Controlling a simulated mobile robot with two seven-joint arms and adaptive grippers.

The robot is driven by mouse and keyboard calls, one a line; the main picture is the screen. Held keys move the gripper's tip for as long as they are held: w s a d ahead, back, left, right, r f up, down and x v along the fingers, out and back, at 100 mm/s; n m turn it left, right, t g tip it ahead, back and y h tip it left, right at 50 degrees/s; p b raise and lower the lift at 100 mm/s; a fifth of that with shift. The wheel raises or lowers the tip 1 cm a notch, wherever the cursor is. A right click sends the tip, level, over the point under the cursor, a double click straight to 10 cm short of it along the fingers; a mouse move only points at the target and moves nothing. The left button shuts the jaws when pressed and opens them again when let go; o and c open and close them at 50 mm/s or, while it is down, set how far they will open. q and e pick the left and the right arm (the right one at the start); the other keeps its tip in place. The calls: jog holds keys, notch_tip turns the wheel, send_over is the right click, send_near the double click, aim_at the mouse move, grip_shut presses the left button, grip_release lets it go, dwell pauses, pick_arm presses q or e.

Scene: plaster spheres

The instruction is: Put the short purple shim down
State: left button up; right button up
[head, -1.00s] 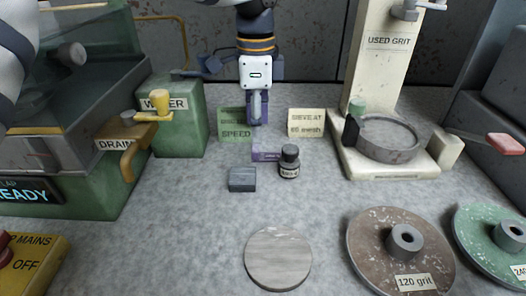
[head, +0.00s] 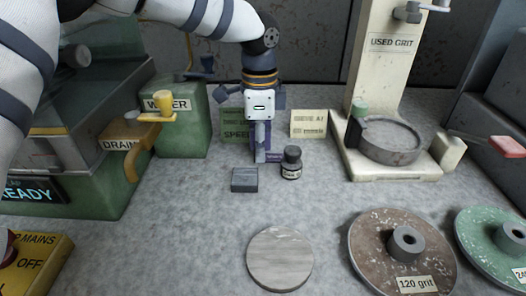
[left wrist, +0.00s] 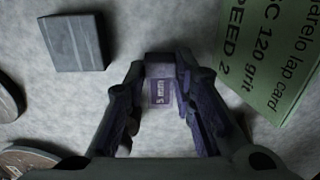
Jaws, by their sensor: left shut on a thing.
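My left gripper (head: 260,155) points down, low over the bench beside the black-capped bottle. It is shut on the short purple shim (head: 267,138), largely hidden by the fingers. I cannot tell whether the shim touches the surface. My right gripper is not in view.
A grey block (head: 244,180) lies in front of the gripper; the dark bottle (head: 291,163) stands just right of it. The green lap card (head: 234,128) and a cream card (head: 309,124) stand behind. A round disc (head: 280,259) lies in front.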

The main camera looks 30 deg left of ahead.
pick_arm(q)
notch_tip(320, 180, up, 10)
jog(key=s+d+n+p, duration=0.1)
jog(key=s+d+n, duration=0.3)
jog(key=n, duration=0.8)
jog(key=shift+d+f+n, duration=0.2)
jog(key=shift+d+n, duration=0.2)
jog(key=shift+d, duration=0.15)
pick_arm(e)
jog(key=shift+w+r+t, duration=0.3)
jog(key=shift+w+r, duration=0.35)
